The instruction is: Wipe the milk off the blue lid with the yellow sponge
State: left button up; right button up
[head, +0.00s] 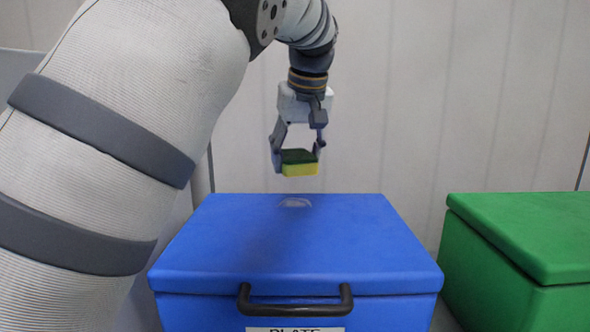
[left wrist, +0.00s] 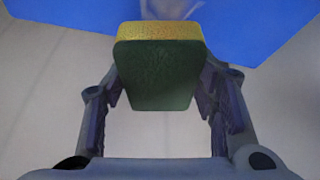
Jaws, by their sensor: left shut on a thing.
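My left gripper (head: 298,150) is shut on the yellow sponge (head: 300,170), which has a dark green top layer. It holds the sponge above the far part of the blue lid (head: 290,245), apart from it in the head view. Part of the pale patch shows there, partly hidden by the sponge. My right gripper is not in view.
The blue bin has a dark handle (head: 295,302) and a white label (head: 295,329) at its front. A green lidded bin (head: 530,235) stands to the right, across a narrow gap. A pale wall (head: 450,100) rises behind. My left arm covers the left side.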

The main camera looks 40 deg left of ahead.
aim_at(295, 153)
pick_arm(q)
jog(key=shift+r, duration=1.6)
